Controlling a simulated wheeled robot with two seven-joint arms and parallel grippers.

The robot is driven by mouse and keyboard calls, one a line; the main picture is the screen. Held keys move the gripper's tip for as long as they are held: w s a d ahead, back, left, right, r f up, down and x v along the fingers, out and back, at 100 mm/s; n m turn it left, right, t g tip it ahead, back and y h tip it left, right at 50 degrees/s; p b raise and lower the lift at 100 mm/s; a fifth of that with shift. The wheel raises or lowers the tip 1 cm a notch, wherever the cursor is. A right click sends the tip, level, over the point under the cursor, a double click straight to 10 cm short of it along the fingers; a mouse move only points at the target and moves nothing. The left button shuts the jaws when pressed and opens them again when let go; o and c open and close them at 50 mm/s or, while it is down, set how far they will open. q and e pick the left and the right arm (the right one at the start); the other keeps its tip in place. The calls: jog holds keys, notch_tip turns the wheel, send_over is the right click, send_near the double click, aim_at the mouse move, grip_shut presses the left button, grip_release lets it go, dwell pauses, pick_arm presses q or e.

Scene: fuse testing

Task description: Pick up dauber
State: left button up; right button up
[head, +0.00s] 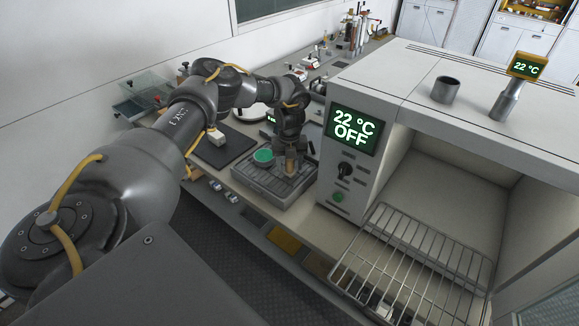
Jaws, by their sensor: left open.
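My left arm reaches in from the left and bends down over the bench. My left gripper (290,166) points down over a grey ribbed tray (262,188), with its fingers open. A round green-topped piece (263,157) sits on the tray just left of the gripper. A small pale block (216,138) stands on a dark flat plate (226,152) further left. I cannot tell for sure which item is the dauber; the gripper and wrist hide part of the tray. My right gripper is not in view.
A white oven (350,178) reading 22 °C OFF stands close right of the gripper, its chamber open with a wire rack (415,262) low in front. A clear box (147,84) stands at the back left. Stands with tubes (357,32) are at the far end.

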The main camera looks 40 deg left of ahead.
pick_arm(q)
jog(key=c, duration=1)
jog(key=shift+c, duration=0.3)
jog(key=shift+r, duration=0.1)
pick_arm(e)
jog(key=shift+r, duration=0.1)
